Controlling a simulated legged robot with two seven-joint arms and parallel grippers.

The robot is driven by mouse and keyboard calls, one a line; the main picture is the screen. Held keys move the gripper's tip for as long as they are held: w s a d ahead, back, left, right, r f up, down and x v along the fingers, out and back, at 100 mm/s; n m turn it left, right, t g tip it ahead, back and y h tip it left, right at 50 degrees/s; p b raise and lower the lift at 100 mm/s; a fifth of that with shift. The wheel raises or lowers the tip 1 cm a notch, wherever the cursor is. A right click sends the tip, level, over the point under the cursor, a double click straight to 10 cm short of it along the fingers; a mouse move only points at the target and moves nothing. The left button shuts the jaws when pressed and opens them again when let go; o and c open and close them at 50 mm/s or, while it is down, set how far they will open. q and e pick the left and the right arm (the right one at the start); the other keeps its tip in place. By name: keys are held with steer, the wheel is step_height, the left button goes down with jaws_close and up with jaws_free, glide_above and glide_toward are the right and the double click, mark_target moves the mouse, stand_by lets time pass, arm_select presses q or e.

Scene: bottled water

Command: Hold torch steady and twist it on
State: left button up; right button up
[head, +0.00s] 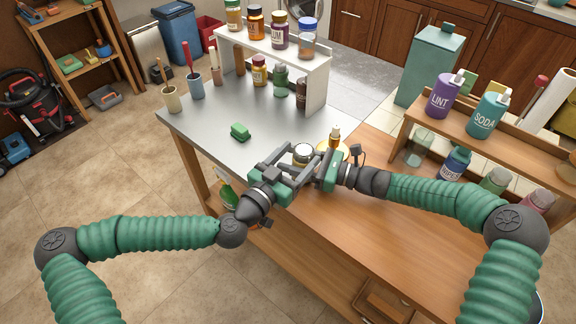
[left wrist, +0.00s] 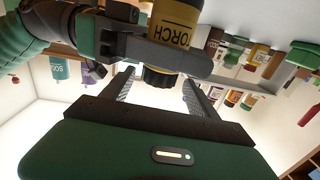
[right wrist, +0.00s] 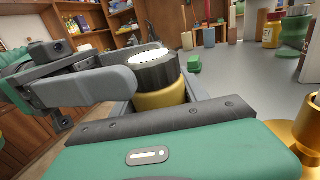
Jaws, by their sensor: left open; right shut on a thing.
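The torch (head: 302,151) has a yellow body and a black ribbed head with a pale round face. It stands roughly upright above the bench, between my two grippers. My right gripper (head: 312,161) is shut on its yellow body, which also shows in the right wrist view (right wrist: 163,97). My left gripper (head: 286,158) is open beside it. In the left wrist view the torch's lettered yellow body (left wrist: 183,22) and black end (left wrist: 160,76) lie in front of my open fingers (left wrist: 164,98). The torch's face looks white; I cannot tell whether it is lit.
A green block (head: 240,131) lies on the grey bench top (head: 215,125). A gold dish (head: 343,147) with a small bottle is close behind my right gripper. Cups and a bottle rack (head: 318,88) stand farther back. A wooden shelf (head: 520,142) with dispensers stands at right.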

arm_select(q)
steer(key=v, duration=0.6)
arm_select(e)
steer(key=o, duration=1.3)
steer(key=shift+o, duration=0.2)
